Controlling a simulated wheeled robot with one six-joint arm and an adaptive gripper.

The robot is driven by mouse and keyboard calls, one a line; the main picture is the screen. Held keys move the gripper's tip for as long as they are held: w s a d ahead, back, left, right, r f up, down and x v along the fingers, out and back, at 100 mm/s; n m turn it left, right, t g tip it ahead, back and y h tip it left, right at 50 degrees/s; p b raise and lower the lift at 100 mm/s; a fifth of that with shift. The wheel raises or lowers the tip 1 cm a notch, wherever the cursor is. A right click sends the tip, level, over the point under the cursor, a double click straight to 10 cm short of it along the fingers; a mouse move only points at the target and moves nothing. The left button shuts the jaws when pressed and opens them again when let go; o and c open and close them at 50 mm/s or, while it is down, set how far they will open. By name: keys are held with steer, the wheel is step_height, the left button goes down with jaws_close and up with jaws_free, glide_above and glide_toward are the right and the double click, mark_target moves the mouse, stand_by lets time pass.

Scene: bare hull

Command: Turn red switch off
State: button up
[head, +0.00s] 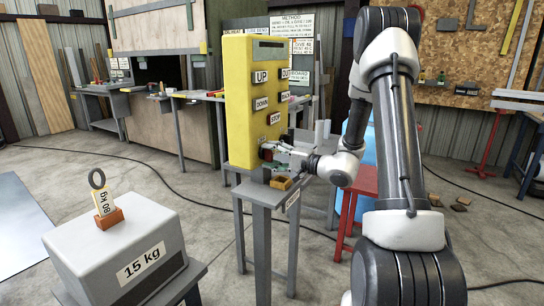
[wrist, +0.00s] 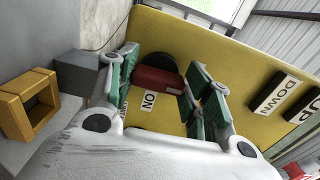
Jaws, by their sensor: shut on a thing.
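The red switch (wrist: 158,80) sits on a round black base on the yellow control box (head: 240,110), with an ON label (wrist: 149,101) beside it. In the wrist view the switch handle lies crosswise between the green-padded fingers of my gripper (wrist: 165,76). My gripper is shut on the switch. In the head view my gripper (head: 280,155) reaches the lower front of the yellow box from the right, and the switch is mostly hidden there.
DOWN (wrist: 275,92) and other labelled buttons sit higher on the box. A small yellow hollow block (head: 281,183) lies on the grey stand below my gripper. A 15 kg block (head: 120,245) stands at the front left. Open floor lies between.

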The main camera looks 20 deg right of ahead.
steer(key=o, duration=1)
steer(key=shift+s, duration=0.1)
steer(key=v, duration=1.2)
